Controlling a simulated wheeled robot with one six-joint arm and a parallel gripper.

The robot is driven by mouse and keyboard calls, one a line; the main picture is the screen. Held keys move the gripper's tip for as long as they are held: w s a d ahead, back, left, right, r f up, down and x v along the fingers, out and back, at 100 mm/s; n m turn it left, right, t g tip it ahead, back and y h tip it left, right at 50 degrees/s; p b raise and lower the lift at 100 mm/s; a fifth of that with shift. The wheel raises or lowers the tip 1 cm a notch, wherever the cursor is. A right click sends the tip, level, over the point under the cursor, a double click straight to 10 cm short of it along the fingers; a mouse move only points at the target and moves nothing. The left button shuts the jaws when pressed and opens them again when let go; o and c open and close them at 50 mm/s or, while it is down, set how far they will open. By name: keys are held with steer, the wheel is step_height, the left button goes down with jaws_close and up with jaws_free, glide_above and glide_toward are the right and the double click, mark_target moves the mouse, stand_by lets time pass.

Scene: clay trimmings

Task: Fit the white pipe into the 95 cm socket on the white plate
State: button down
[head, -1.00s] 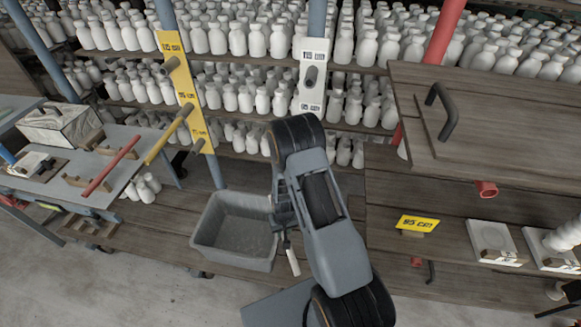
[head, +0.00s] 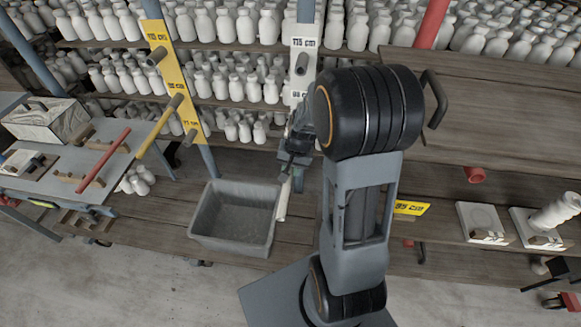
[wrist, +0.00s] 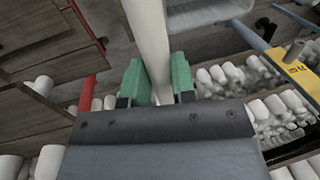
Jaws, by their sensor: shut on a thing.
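The white pipe (head: 283,205) hangs nearly upright below my gripper (head: 297,150) in the head view, beside the grey bin's right edge. In the wrist view, the green fingertips of my gripper (wrist: 157,84) are shut on the white pipe (wrist: 147,35), which runs up out of the picture. The white plate (head: 304,42) is on a blue post behind my gripper. Its top label reads 115 cm, and a grey socket (head: 301,64) sticks out below it. My arm and gripper hide the plate's lower part, so I cannot see the 95 cm socket.
A yellow plate (head: 164,55) with sockets stands left, a yellow pipe (head: 160,127) in one. A red pipe (head: 103,160) lies on the left table. A grey bin (head: 204,232) is below my gripper. White bottles fill the shelves. A wooden panel (head: 500,110) is right.

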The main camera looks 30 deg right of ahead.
steer(key=shift+w+d, duration=0.5)
steer(key=shift+w, duration=0.25)
steer(key=shift+w+d, duration=0.55)
steer(key=shift+w, duration=0.25)
steer(key=shift+w+d, duration=0.5)
steer(key=shift+w, duration=0.25)
stand_by(0.6)
steer(key=shift+w+d, duration=0.75)
steer(key=shift+w, duration=0.35)
steer(key=shift+w+d, duration=0.75)
steer(key=shift+w, duration=0.4)
steer(key=shift+w+d, duration=0.75)
steer(key=shift+w, duration=0.35)
steer(key=shift+w+d, duration=0.15)
steer(key=shift+w, duration=0.1)
steer(key=shift+w+d+p, duration=0.3)
steer(key=shift+w+d, duration=0.1)
steer(key=shift+w, duration=0.2)
steer(key=c, duration=0.9)
jaws_free()
steer(key=shift+o, duration=0.2)
steer(key=shift+r, duration=0.1)
